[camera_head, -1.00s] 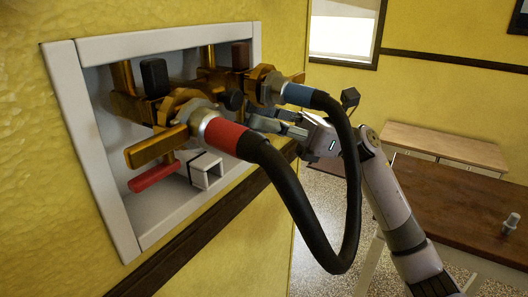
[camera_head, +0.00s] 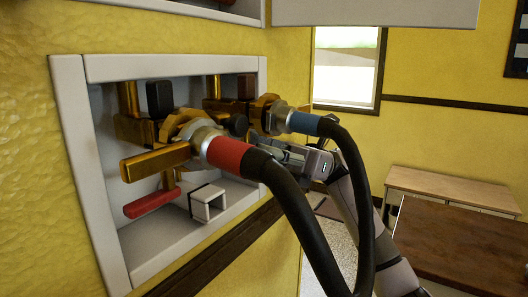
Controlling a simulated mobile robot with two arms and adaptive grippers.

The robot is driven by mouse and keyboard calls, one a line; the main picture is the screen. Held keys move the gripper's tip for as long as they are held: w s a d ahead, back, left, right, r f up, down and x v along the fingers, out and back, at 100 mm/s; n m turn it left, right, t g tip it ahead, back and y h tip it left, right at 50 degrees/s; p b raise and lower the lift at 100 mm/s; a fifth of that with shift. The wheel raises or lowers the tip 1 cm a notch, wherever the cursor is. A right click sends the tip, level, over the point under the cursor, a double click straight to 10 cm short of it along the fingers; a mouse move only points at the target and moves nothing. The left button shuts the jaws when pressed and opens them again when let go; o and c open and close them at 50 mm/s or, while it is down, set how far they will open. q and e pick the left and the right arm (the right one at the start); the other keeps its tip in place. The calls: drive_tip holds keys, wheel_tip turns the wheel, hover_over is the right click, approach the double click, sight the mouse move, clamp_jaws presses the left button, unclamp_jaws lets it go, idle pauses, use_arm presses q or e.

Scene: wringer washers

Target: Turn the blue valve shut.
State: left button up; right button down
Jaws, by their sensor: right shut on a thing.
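The wall box holds two brass valves with hoses. The nearer valve has a red collar (camera_head: 228,155) and a red handle (camera_head: 150,203) low in the box. The farther blue valve (camera_head: 266,114) is brass with a blue collar (camera_head: 305,123). Its handle is hidden behind the red-collared fitting and hose. My right gripper (camera_head: 262,154) reaches in from the right below the blue collar, behind the red valve's black hose. It is shut on the blue valve's handle, though its fingertips are mostly covered. My left gripper is not in view.
A white-framed recessed box (camera_head: 104,180) surrounds the valves. A black hose (camera_head: 300,215) hangs in front of my right arm, with another beside it. A small white square outlet (camera_head: 208,203) sits low in the box. A wooden table (camera_head: 465,245) stands at the right.

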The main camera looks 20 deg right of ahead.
drive_tip(key=c, duration=1.9)
unclamp_jaws()
drive_tip(key=o, duration=0.3)
drive_tip(key=shift+s+d, duration=0.15)
drive_tip(key=shift+s, duration=0.05)
drive_tip(key=shift+r, duration=0.1)
drive_tip(key=v, duration=0.8)
drive_tip(key=shift+c, duration=0.4)
